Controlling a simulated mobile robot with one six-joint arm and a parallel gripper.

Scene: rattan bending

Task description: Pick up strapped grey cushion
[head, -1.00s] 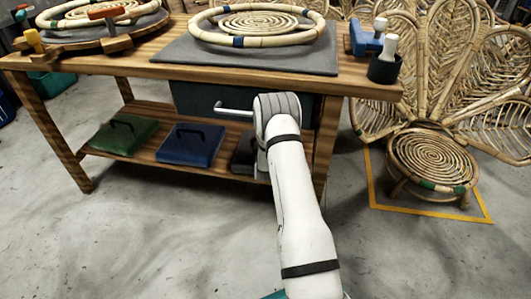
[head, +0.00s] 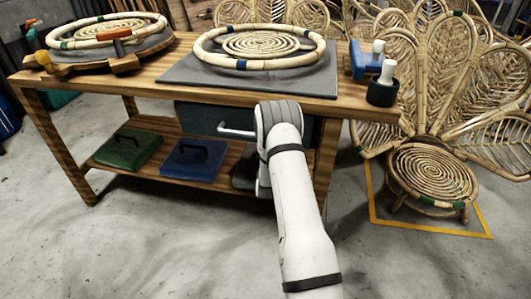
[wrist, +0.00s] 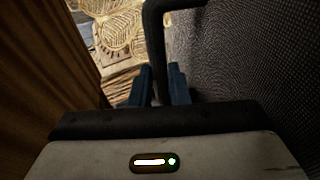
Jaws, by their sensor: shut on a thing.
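The strapped grey cushion (head: 243,180) is at the right end of the bench's lower shelf in the head view, mostly hidden behind my arm. In the wrist view its grey woven face (wrist: 255,60) fills the right side. Its dark strap (wrist: 156,35) runs down between the two blue fingers of my gripper (wrist: 162,85). The gripper is shut on the strap. The head view hides my gripper behind the arm. I cannot tell whether the cushion rests on the shelf.
A green cushion (head: 125,152) and a blue cushion (head: 195,162) lie left on the shelf. A drawer with a pale handle (head: 236,132) is just above. The bench's right front leg (head: 326,160) is close to my arm. A rattan chair (head: 430,170) stands at right.

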